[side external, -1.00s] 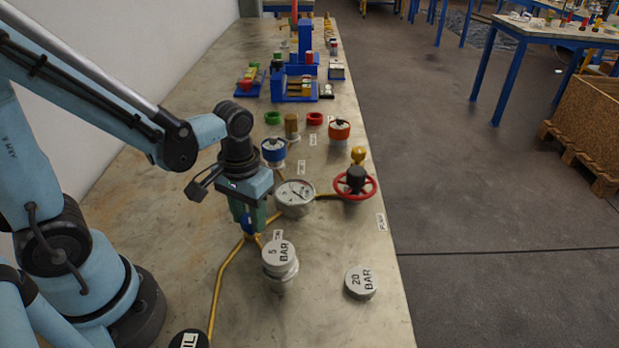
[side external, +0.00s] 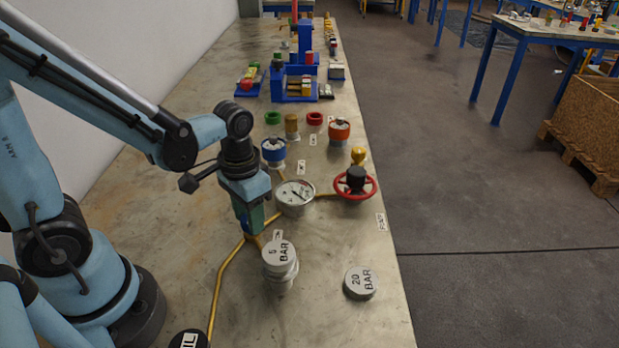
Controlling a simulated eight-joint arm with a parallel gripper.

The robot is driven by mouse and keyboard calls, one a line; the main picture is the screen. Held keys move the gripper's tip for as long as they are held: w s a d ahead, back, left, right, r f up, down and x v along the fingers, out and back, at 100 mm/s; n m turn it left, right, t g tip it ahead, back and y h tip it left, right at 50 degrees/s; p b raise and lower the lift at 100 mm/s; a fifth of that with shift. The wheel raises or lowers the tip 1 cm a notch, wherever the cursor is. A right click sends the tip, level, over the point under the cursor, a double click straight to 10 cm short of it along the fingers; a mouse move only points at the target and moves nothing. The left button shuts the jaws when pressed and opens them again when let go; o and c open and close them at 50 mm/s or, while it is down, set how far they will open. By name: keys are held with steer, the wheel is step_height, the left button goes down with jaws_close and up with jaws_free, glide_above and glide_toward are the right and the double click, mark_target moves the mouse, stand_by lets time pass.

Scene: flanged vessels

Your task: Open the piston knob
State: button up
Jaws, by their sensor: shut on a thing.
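My gripper (side external: 250,228) points down at the yellow pipe junction, behind and left of the grey 5 BAR weight (side external: 279,254). Its green fingers are shut on the piston knob, which they hide almost wholly, so its turn cannot be read. The 5 BAR weight sits on a grey stand. A round white pressure gauge (side external: 295,197) lies just right of my gripper, with a dark needle.
A red handwheel (side external: 355,185) marked PUMP stands near the table's right edge. A 20 BAR weight (side external: 361,283) lies at front right. Blue-ringed (side external: 273,152) and orange-ringed (side external: 340,131) vessels stand behind.

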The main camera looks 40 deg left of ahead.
steer(key=o, duration=1)
steer(key=shift+o, duration=0.2)
step_height(320, 180, up, 12)
stand_by(0.4)
steer(key=t, duration=0.2)
steer(key=w+t, duration=0.1)
steer(key=t, duration=0.1)
steer(key=w+f+t, duration=0.1)
steer(key=t, duration=0.2)
steer(key=shift+a+f, duration=0.1)
steer(key=shift+a, duration=0.25)
